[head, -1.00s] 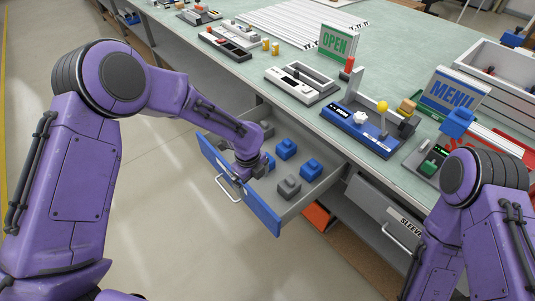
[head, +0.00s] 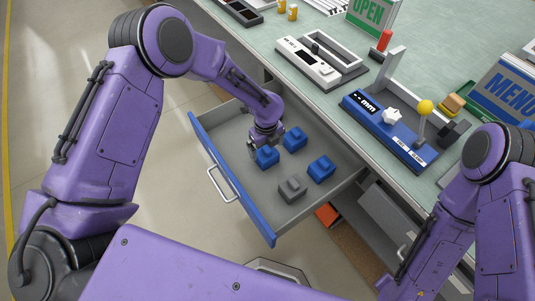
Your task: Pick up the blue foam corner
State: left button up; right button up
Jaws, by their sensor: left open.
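Several small foam corners lie in the open drawer (head: 232,181). One blue foam corner (head: 268,157) is right at my left gripper (head: 257,149). A second blue corner (head: 295,139) lies behind it to the right, and a third (head: 321,169) lies further right. A grey corner (head: 292,188) lies nearer the drawer's front. My left gripper points down into the drawer, open, with its fingers close to the first blue corner. The wrist hides part of the fingers, and I cannot tell whether they touch the corner. My right gripper is out of the picture.
The drawer's blue front and walls surround the corners. The green workbench (head: 450,50) lies behind, with a grey console (head: 318,62) and a blue joystick panel (head: 388,128) near its edge. Another drawer (head: 388,214) is below the bench at right.

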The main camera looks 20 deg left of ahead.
pick_arm(q)
jog(key=f, duration=0.3)
jog(key=f+p, duration=0.1)
jog(key=f, duration=0.1)
jog(key=shift+w+d+f, duration=0.15)
jog(key=shift+w+f, duration=0.05)
jog(key=shift+w, duration=0.05)
jog(key=shift+s+r, duration=0.1)
jog(key=shift+s, duration=0.05)
jog(key=c, duration=0.9)
jog(key=shift+o, duration=0.2)
notch_tip(320, 180, up, 10)
jog(key=shift+f+b, duration=0.1)
jog(key=shift+b, duration=0.55)
